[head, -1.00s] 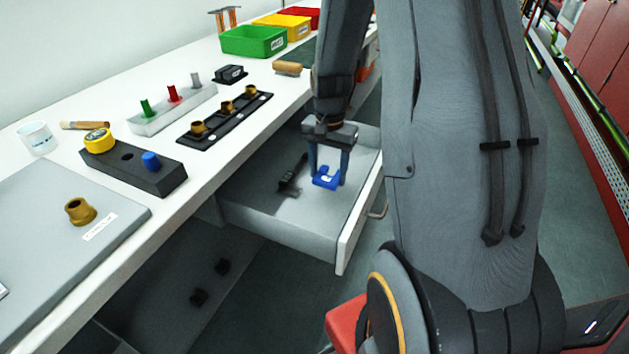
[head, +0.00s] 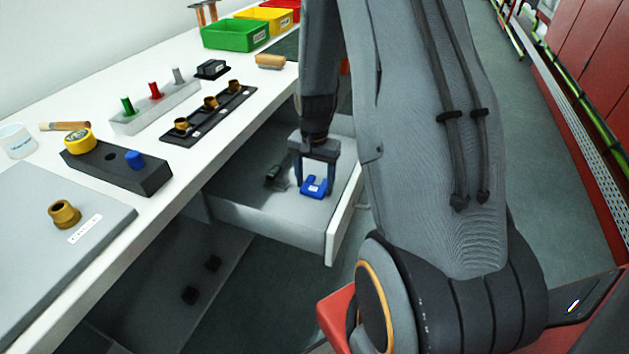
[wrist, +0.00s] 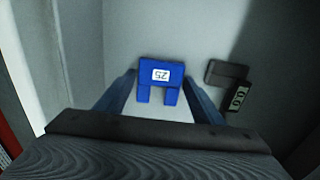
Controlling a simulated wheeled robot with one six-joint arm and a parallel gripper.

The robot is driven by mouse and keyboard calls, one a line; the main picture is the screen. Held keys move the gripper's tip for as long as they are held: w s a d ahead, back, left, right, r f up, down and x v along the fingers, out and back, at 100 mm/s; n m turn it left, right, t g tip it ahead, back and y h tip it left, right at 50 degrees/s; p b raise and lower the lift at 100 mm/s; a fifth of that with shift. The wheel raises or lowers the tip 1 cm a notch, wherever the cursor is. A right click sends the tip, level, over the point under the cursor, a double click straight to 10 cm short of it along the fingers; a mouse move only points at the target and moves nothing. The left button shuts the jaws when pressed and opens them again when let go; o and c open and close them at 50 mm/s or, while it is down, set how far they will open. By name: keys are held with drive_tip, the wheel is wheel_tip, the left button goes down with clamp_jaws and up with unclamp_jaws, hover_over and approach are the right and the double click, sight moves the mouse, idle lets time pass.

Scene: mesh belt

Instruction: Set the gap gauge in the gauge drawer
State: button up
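The gap gauge is a blue U-shaped piece (head: 314,187) with a white label. In the wrist view the gauge (wrist: 160,74) shows the label "25" and its two legs point toward my gripper. My gripper (head: 316,183) reaches down into the open gauge drawer (head: 270,222). Its fingers stand at the gauge's two sides and appear to touch them; in the wrist view my gripper (wrist: 161,80) looks shut on it. The gauge is low over the drawer floor; I cannot tell whether it touches.
A dark gauge (wrist: 237,97) with a small display lies in the drawer beside the blue one. The white bench (head: 100,120) carries a black holder (head: 110,165), a dark rack (head: 205,115) and coloured bins (head: 235,38). Drawer floor toward the front is clear.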

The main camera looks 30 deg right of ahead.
sight(314, 186)
drive_tip(key=shift+o, duration=0.9)
wheel_tip(314, 186, up, 12)
drive_tip(key=s+a+r+n, duration=0.2)
drive_tip(key=s+a+n, duration=0.3)
drive_tip(key=s+a, duration=0.2)
drive_tip(key=s+a+r+n, duration=0.1)
drive_tip(key=s+a+n, duration=0.4)
drive_tip(key=s+a, duration=0.2)
drive_tip(key=shift+s+a+r+b, duration=0.2)
drive_tip(key=shift+s+r+b, duration=0.2)
drive_tip(key=shift+s, duration=0.5)
drive_tip(key=shift+a, duration=0.2)
drive_tip(key=shift+c, duration=0.3)
